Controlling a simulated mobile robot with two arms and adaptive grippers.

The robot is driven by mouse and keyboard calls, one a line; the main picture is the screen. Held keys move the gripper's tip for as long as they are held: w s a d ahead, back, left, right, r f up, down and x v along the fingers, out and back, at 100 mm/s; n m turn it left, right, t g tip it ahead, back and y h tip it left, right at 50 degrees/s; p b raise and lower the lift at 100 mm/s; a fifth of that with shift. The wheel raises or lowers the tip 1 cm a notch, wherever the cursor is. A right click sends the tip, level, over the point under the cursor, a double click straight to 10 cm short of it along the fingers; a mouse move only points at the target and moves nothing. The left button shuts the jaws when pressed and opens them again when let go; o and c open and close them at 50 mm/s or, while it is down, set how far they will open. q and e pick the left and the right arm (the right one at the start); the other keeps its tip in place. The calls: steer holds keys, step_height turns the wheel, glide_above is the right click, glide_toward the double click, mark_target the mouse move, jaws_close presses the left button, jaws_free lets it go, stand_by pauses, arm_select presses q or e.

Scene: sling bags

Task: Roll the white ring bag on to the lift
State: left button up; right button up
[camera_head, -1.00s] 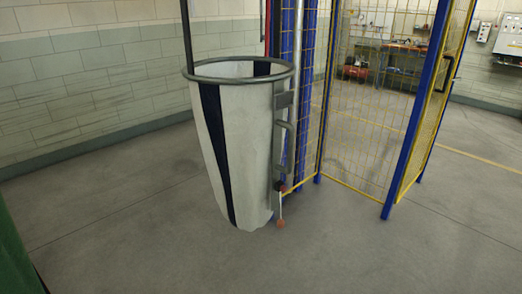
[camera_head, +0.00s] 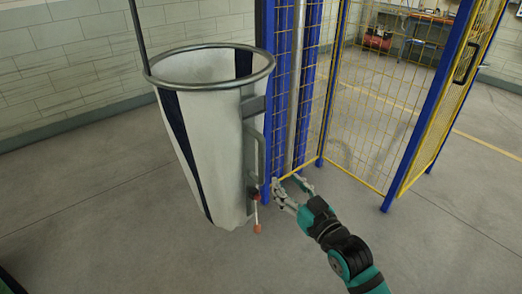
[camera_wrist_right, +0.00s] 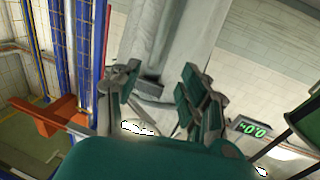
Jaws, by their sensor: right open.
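The white ring bag (camera_head: 200,130) with dark blue stripes hangs open-topped from a grey metal ring (camera_head: 209,88), left of centre in the head view. A grey bracket with a curved handle (camera_head: 260,155) runs down its right side, with a red-tipped lever (camera_head: 257,228) below. My right gripper (camera_head: 287,187) is open and empty, just right of the bracket's lower end. In the right wrist view its two fingers (camera_wrist_right: 160,88) are spread, with a pale grey surface beyond them. My left gripper is out of view. I cannot tell which structure is the lift.
A blue-posted fence with yellow mesh (camera_head: 375,110) stands right behind the bag. A blue upright (camera_head: 283,80) stands close to the bag's right side. A tiled wall (camera_head: 70,70) is behind.

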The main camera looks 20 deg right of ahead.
mark_target(263, 156)
steer(key=w, duration=0.5)
steer(key=w+a+p, duration=0.1)
steer(key=w, duration=0.3)
steer(key=w+a+p, duration=0.1)
steer(key=w, duration=0.4)
steer(key=shift+w, duration=0.35)
jaws_close()
steer(key=shift+w+f, duration=0.15)
steer(key=shift+f, duration=0.1)
